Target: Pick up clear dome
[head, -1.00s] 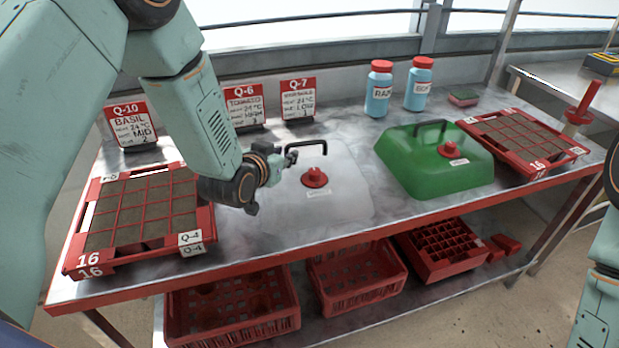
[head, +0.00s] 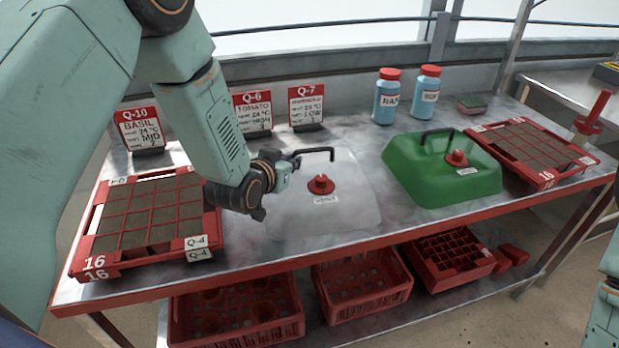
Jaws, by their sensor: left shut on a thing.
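The clear dome (head: 352,205) is a see-through, pale cover on the bench, with a black handle (head: 318,151) and a red knob on top. It appears to rest flat on the metal top. My left gripper (head: 288,164) reaches in from the left and is shut on the left end of the dome's black handle. Its fingertips are small and partly hidden by its own body. My right gripper is out of view; only part of my right arm shows at the right edge.
A green dome (head: 420,178) stands right of the clear one. Red-framed seed trays stand at the left (head: 212,228) and far right (head: 541,180). Two blue bottles (head: 386,103) and sign cards (head: 306,105) line the back. Red crates (head: 236,335) sit on the shelf below.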

